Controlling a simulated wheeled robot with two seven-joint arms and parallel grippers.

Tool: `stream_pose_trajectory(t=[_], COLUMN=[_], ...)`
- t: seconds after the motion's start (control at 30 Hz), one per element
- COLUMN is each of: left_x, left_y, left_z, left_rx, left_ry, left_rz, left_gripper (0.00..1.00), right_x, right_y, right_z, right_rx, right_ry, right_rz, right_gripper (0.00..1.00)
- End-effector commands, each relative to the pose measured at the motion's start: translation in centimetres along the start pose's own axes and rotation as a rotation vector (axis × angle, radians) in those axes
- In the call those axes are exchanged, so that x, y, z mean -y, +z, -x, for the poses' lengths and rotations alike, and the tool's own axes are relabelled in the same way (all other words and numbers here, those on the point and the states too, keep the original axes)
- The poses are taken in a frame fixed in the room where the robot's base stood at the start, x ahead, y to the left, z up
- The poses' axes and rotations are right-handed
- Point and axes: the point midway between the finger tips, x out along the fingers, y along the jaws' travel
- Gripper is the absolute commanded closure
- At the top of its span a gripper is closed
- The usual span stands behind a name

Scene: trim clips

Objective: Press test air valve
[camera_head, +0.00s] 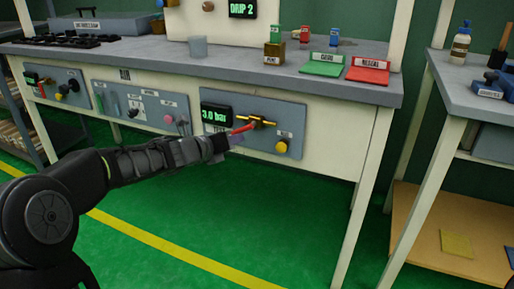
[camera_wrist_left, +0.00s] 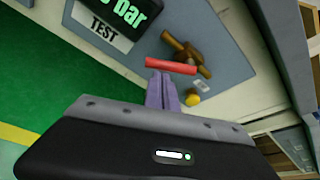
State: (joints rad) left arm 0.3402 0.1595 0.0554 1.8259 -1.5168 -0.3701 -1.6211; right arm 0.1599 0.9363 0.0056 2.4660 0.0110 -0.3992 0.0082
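The test air valve is a brass fitting (camera_head: 262,123) with a red lever handle (camera_head: 243,128), mounted on a grey panel (camera_head: 296,112) on the bench front. In the left wrist view the red handle (camera_wrist_left: 172,66) lies across the brass body (camera_wrist_left: 186,50). My left gripper (camera_head: 234,139) reaches in from the left, just below the handle. In the left wrist view its purple fingers (camera_wrist_left: 161,88) are side by side and closed, tips right by the handle; I cannot tell whether they touch. Nothing shows between them. My right gripper is out of view.
A display reading 3.0 bar (camera_head: 215,114) is left of the valve, and a yellow knob (camera_head: 281,146) is at its lower right. More control panels (camera_head: 140,106) run leftward. Green (camera_head: 323,65) and red (camera_head: 368,71) trays sit on the bench top. The green floor below is clear.

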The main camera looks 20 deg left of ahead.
Motion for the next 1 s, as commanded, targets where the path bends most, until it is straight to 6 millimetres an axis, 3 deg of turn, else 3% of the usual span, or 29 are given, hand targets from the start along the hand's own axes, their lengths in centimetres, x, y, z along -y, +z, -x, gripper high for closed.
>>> stream_pose_trajectory(t=[0.3,1.0], left_x=[-0.6,0.9], left_y=[1.5,1.0], left_z=[0.6,0.4], left_rx=[0.003,0.001], left_ry=[0.092,0.088], left_rz=[-0.263,-0.253], left_gripper=[1.00,1.00], right_x=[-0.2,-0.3], right_y=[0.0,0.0], right_z=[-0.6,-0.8], right_rx=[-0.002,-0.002], right_ry=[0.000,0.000], right_rz=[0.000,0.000], right_gripper=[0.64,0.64])
